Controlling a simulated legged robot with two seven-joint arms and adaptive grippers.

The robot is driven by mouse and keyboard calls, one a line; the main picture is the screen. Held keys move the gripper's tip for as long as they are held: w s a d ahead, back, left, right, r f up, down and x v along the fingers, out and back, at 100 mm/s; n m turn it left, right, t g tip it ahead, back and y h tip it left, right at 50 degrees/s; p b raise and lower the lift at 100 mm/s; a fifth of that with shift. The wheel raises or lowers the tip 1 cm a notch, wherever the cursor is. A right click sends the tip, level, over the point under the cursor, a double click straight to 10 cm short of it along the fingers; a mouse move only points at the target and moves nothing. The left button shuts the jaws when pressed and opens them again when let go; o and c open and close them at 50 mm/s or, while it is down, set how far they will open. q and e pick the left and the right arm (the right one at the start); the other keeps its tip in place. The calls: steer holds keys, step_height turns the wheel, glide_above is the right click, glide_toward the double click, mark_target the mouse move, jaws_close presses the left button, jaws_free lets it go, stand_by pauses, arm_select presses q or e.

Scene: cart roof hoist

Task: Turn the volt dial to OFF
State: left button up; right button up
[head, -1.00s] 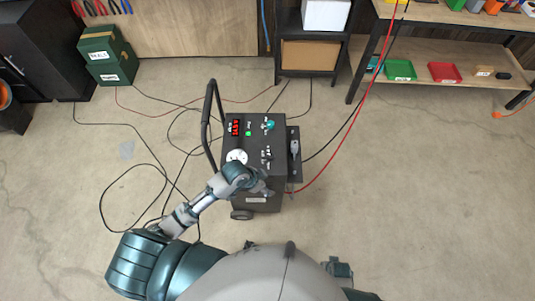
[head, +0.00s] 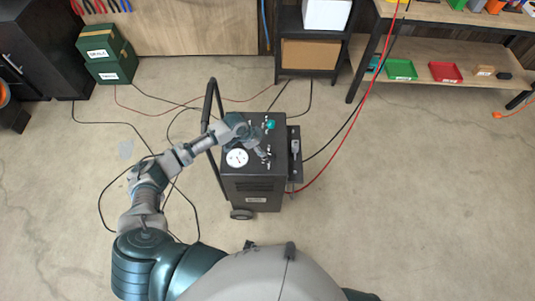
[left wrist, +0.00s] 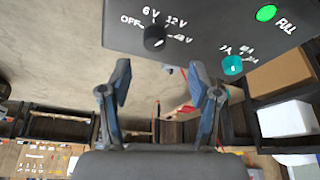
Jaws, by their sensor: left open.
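The volt dial (left wrist: 155,37) is a black knob in the left wrist view, with OFF, 6 V, 12 V and another voltage label around it. I cannot tell which mark it points to. It sits on the dark top panel of the cart (head: 258,188). In the head view my arm hides the dial. My left gripper (left wrist: 158,84) is open and empty, its two fingers spread below the dial in the left wrist view and apart from it. In the head view this gripper (head: 262,151) is over the cart top. My right gripper is not in view.
A teal knob (left wrist: 232,65) and a green FULL light (left wrist: 266,13) share the panel. The cart has a round white gauge (head: 237,157), a black handle (head: 207,105) and a clamp (head: 295,147) on its right side. Cables lie on the floor. The floor at right is clear.

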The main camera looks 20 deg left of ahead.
mark_target(271, 154)
arm_select(q)
steer(key=d+f, duration=0.1)
steer(key=f, duration=0.1)
steer(key=w+d+f, duration=0.1)
steer(key=d+f, duration=0.1)
steer(key=f, duration=0.1)
steer(key=d+f+b, duration=0.1)
steer(key=d+f, duration=0.1)
steer(key=shift+w+f, duration=0.15)
steer(key=shift+w, duration=0.25)
steer(key=shift+w+f, duration=0.1)
steer(key=shift+f, duration=0.2)
steer(key=shift+a+f, duration=0.2)
steer(key=shift+a, duration=0.1)
steer(key=shift+a+f, duration=0.1)
steer(key=shift+a, duration=0.45)
steer(key=shift+d, duration=0.5)
steer(key=c, duration=1.1)
steer(key=shift+d+r, duration=0.2)
steer(key=shift+d, duration=0.05)
steer(key=shift+c, duration=0.2)
steer(key=shift+w+a, duration=0.1)
steer(key=shift+a, duration=0.25)
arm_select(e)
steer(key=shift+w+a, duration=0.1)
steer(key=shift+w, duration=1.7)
